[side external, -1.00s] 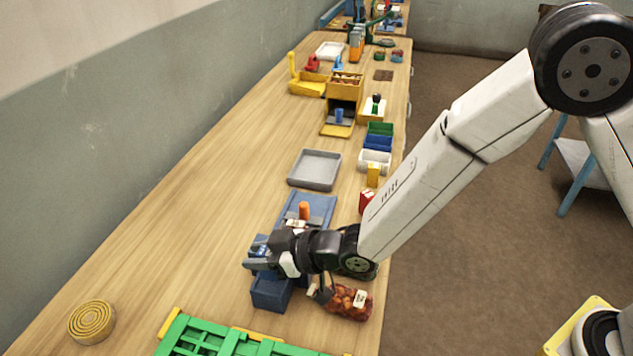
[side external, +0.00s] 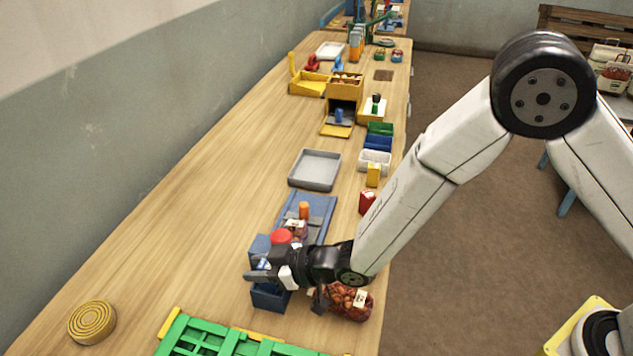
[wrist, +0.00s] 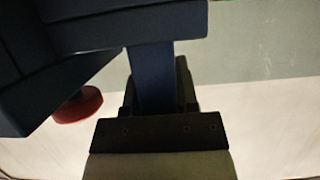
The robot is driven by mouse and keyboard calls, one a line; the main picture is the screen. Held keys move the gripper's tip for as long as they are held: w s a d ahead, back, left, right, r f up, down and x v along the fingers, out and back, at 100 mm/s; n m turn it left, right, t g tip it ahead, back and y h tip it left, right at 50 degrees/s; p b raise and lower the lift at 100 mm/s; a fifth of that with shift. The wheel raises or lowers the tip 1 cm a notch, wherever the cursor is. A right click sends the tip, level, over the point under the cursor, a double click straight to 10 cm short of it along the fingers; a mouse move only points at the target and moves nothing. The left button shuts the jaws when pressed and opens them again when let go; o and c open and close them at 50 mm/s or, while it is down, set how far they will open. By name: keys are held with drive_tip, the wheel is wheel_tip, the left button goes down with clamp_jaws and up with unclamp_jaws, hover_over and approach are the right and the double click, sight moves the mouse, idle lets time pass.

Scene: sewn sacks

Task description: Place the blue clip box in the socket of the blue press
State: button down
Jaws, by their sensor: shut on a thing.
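My gripper (side external: 262,276) is shut low over the near part of the table, just above or at an open dark blue box shape (side external: 270,297). In the wrist view my fingers (wrist: 158,90) close on a narrow dark blue piece (wrist: 152,75), which looks like part of the blue clip box. A wide blue block above it hides its far end. The blue press (side external: 260,246), with a red round knob (side external: 281,236), stands just behind my gripper. The knob also shows at left in the wrist view (wrist: 78,105). The socket is hidden, and I cannot tell whether the held piece touches it.
A netted sack (side external: 350,302) lies right of my gripper, close to my wrist. Behind is a blue board (side external: 322,207) with an orange cylinder (side external: 304,210). A green rack (side external: 215,338) is in front. The table to the left is clear, apart from a yellow coil (side external: 92,322).

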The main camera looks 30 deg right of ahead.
drive_tip(key=shift+c, duration=1.9)
unclamp_jaws()
drive_tip(key=shift+f, duration=0.1)
drive_tip(key=shift+r, duration=0.2)
drive_tip(key=v, duration=1.2)
drive_tip(key=shift+f, duration=0.15)
drive_tip(key=d+m+g+h, duration=0.2)
drive_tip(key=d+m+h, duration=0.4)
drive_tip(key=d, duration=1)
drive_tip(key=s+d+m+g+h, duration=0.3)
drive_tip(key=s+d, duration=0.4)
drive_tip(key=d, duration=0.3)
drive_tip(key=shift+s+d+r+g, duration=0.25)
drive_tip(key=shift+r+g, duration=0.2)
drive_tip(key=shift+g, duration=0.45)
